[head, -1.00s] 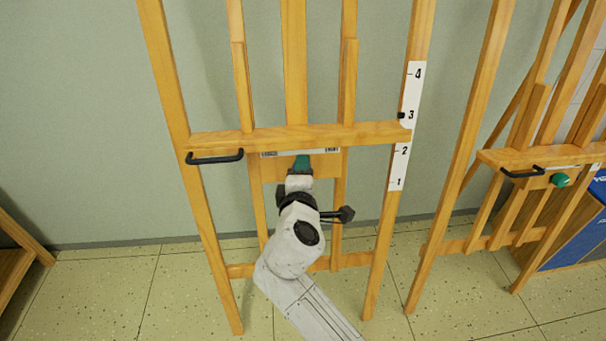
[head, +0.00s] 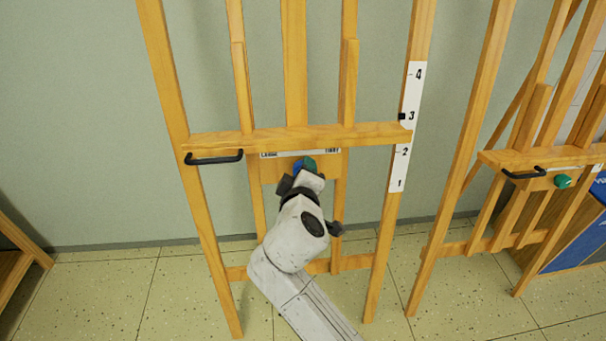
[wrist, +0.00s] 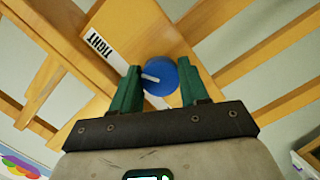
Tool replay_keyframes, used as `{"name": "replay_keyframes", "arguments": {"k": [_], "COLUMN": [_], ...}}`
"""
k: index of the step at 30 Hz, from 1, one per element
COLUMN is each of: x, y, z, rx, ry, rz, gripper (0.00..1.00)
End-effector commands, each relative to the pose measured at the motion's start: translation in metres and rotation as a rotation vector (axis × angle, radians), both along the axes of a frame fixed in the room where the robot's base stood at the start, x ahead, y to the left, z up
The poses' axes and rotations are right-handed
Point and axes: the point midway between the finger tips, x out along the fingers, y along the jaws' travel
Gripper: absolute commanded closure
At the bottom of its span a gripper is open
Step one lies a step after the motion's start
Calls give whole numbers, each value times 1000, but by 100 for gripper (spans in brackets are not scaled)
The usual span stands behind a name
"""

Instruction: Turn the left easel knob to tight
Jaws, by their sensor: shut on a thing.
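The left easel (head: 290,136) stands in front of me with a wooden crossbar and a label strip (head: 300,153) beneath it. Its round blue knob (wrist: 168,80) has a white pointer mark, which points left in the wrist view, toward the side of the TIGHT print (wrist: 100,45). My gripper (wrist: 158,68) is shut on the knob, with one green finger on each side of it. In the head view my gripper (head: 304,166) is at the knob below the crossbar and hides most of it; a bit of blue (head: 298,165) shows.
A black handle (head: 214,158) juts from the crossbar's left end. A numbered white scale (head: 406,130) is on the right leg. A second easel (head: 540,155) with a green knob (head: 562,181) stands to the right, beside a blue-sided box (head: 580,240).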

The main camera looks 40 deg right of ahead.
Motion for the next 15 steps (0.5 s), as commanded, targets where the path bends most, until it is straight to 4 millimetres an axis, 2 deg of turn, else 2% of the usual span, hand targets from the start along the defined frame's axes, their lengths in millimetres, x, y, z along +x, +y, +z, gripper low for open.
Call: {"name": "replay_keyframes", "arguments": {"k": [10,11,15], "x": [-1,-1,-1], "y": [-1,-1,-1], "z": [0,0,0], "rx": [2,2,2], "ry": [0,0,0], "rz": [-3,-3,-2], "gripper": [86,55,41]}}
